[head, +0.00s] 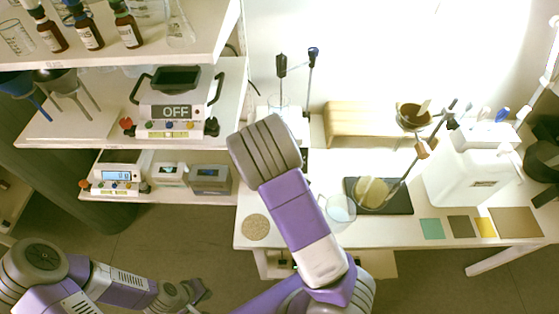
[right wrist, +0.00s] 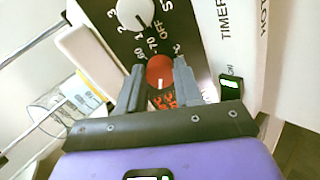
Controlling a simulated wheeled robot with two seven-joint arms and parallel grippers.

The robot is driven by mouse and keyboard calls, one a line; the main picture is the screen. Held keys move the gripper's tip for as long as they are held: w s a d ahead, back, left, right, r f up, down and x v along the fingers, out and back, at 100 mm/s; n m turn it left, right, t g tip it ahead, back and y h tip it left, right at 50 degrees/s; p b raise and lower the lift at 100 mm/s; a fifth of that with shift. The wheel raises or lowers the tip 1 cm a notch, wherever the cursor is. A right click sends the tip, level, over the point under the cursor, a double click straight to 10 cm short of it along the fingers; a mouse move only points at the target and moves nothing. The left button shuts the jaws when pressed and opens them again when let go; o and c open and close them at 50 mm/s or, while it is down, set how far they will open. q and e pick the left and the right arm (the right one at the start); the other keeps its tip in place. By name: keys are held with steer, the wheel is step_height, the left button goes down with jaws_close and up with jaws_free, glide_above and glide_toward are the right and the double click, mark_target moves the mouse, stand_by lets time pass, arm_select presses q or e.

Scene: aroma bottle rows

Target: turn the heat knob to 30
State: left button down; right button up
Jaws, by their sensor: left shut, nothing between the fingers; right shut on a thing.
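The red knob (right wrist: 160,70) is on a dark panel (right wrist: 188,45) in the right wrist view. My right gripper (right wrist: 158,82) is shut on it, one finger on each side. A pale mark on the knob points down in this view, toward red glowing digits that I cannot read surely. "60", "70", "OFF" and "°C" are printed around the knob. In the head view my right arm hides this gripper and the knob. My left gripper (head: 198,289) is shut and empty at the lower left, over the floor.
In the head view, a device reading OFF (head: 177,111) stands on the left shelf. A white bench (head: 290,232) carries a wooden stand (head: 365,120).

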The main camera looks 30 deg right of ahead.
steer(key=shift+m, duration=0.4)
steer(key=o, duration=1)
steer(key=shift+o, duration=0.2)
steer(key=shift+s+r, duration=0.1)
steer(key=p+v, duration=0.2)
steer(key=v, duration=0.5)
steer(key=shift+p, duration=0.35)
steer(key=shift+s+a, duration=0.1)
steer(key=shift+s, duration=0.05)
